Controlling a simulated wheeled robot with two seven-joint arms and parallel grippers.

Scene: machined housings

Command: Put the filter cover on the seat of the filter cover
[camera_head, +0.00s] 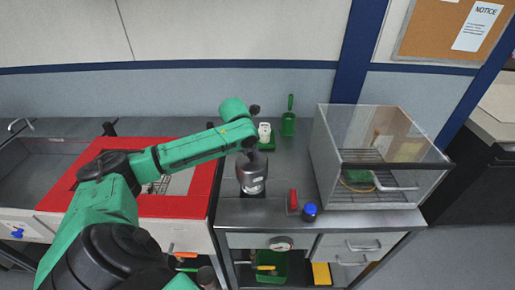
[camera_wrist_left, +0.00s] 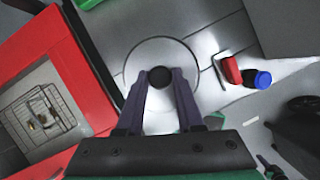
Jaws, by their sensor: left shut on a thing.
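My left gripper (camera_wrist_left: 160,84) is shut on a small black round knob (camera_wrist_left: 159,76) in the left wrist view. The knob stands at the middle of a light grey disc, which I take for the filter cover (camera_wrist_left: 160,52); the fingers hide part of its near side. I cannot pick out the seat. My right gripper is not in view.
A red block (camera_head: 293,200) and a blue-capped item (camera_head: 310,211) stand right of the gripper. A clear-walled box (camera_head: 372,200) stands farther right. A white bottle (camera_head: 264,132) and a green scoop (camera_head: 288,123) are behind. A red-framed basin (camera_head: 180,206) lies left.

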